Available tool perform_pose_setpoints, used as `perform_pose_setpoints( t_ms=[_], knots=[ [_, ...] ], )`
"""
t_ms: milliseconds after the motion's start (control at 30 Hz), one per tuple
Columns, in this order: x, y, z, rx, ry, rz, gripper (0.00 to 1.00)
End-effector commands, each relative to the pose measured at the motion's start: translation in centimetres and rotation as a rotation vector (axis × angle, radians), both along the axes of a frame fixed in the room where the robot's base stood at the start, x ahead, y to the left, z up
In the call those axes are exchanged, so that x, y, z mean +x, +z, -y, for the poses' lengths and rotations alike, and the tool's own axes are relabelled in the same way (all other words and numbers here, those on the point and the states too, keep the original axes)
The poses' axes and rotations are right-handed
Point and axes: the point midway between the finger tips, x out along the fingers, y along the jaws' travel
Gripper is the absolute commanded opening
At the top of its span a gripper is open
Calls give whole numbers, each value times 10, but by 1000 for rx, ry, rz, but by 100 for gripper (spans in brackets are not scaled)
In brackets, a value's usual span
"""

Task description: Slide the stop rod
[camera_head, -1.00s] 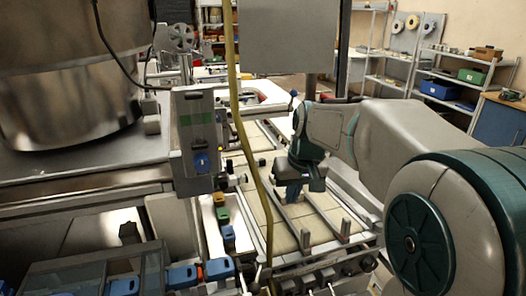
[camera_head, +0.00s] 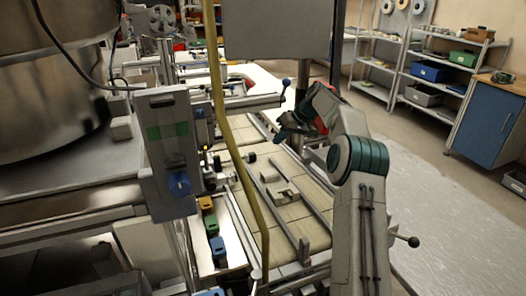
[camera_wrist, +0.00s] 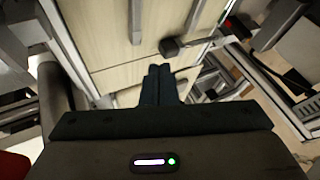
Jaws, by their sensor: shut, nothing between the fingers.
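I cannot tell for certain which part is the stop rod. One candidate is a short metal rod with a dark knob (camera_wrist: 172,48), just ahead of my fingertips in the wrist view. In the head view, small dark knobs (camera_head: 249,157) stand at the left edge of the slatted bed. Another bar ends in a blue ball (camera_head: 286,83) above the far end of the bed. My gripper (camera_wrist: 160,72) is shut and empty, its two dark fingers together. In the head view my gripper (camera_head: 284,131) is over the bed's far part, its fingertips partly unclear.
The pale bed (camera_head: 258,213) carries metal rails and a small grey block (camera_head: 285,190). A yellow hose (camera_head: 231,150) hangs in front of it. A grey control box (camera_head: 168,148) stands left. Coloured blocks (camera_head: 212,225) sit in a tray. Open floor lies right.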

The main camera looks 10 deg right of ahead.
Motion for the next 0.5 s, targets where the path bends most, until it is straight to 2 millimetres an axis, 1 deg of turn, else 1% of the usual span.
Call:
perform_pose_setpoints(
  t_ms=[100,200,333,500],
  knots=[
    [5,-5,3,14,1,8,0],
    [8,-11,1,18,3,8,0],
    [12,-26,-8,17,2,8,0],
    [21,-51,-25,16,1,7,0]
  ],
)
